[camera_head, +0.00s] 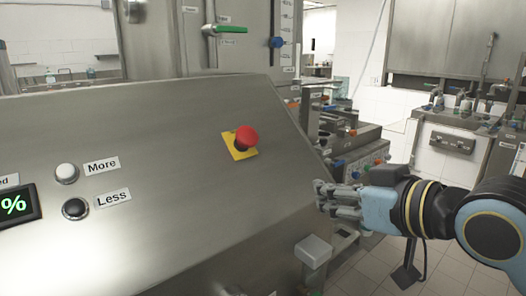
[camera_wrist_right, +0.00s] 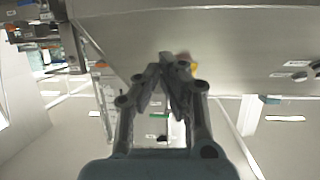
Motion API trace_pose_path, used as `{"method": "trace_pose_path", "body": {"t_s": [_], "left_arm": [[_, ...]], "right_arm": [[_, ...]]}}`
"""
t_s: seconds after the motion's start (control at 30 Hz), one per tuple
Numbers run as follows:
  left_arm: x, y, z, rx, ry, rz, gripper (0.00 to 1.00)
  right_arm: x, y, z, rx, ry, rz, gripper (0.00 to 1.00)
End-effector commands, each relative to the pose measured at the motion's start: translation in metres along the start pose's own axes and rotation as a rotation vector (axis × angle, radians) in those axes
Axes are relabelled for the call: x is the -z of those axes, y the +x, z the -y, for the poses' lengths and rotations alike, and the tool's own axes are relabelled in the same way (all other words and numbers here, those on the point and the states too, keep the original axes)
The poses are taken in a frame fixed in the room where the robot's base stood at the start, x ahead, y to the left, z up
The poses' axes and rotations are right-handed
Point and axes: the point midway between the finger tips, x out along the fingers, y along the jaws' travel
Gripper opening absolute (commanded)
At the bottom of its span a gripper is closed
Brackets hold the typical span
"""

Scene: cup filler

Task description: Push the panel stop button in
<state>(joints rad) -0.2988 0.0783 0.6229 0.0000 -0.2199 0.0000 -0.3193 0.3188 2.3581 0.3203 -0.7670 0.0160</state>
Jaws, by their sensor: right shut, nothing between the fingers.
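The stop button is a red mushroom knob (camera_head: 246,138) on a yellow plate (camera_head: 237,151), on the sloping steel panel (camera_head: 170,190) in the head view. It stands out from the panel. My right gripper (camera_head: 320,196) is to the right of and below the button, near the panel's right edge, apart from the button. Its fingers are shut and empty. In the right wrist view the closed fingertips (camera_wrist_right: 170,64) point toward the panel, and a bit of the yellow plate (camera_wrist_right: 194,66) shows just behind them. My left gripper is not in view.
A white button (camera_head: 66,173) marked More and a black button (camera_head: 75,208) marked Less sit at the panel's left beside a green display (camera_head: 15,205). A green-handled valve (camera_head: 230,29) is above. A grey box-like knob (camera_head: 313,250) is below the gripper.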

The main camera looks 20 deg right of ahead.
Motion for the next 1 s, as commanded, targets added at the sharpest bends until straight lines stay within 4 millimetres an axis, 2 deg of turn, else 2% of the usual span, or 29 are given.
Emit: {"method": "trace_pose_path", "body": {"t_s": [0.03, 0.1, 0.23, 0.33, 0.67, 0.87, 1.0], "left_arm": [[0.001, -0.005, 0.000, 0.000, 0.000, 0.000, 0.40], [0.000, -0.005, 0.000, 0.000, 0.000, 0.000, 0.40], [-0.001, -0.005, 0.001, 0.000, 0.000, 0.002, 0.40], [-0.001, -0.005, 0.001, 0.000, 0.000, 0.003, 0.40], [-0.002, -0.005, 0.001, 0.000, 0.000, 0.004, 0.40], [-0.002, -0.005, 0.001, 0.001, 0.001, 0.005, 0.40], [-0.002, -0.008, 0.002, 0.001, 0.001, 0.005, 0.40]], "right_arm": [[0.037, -0.012, 0.010, 0.030, -0.015, -0.073, 0.00], [0.071, -0.023, 0.018, 0.065, -0.025, -0.166, 0.00], [0.106, -0.032, 0.026, 0.103, -0.028, -0.277, 0.00], [0.113, -0.035, 0.028, 0.112, -0.026, -0.301, 0.00], [0.114, -0.032, 0.027, 0.109, -0.024, -0.302, 0.00], [0.121, -0.011, 0.030, 0.108, -0.018, -0.306, 0.00], [0.131, 0.017, 0.034, 0.112, -0.016, -0.305, 0.00]]}}
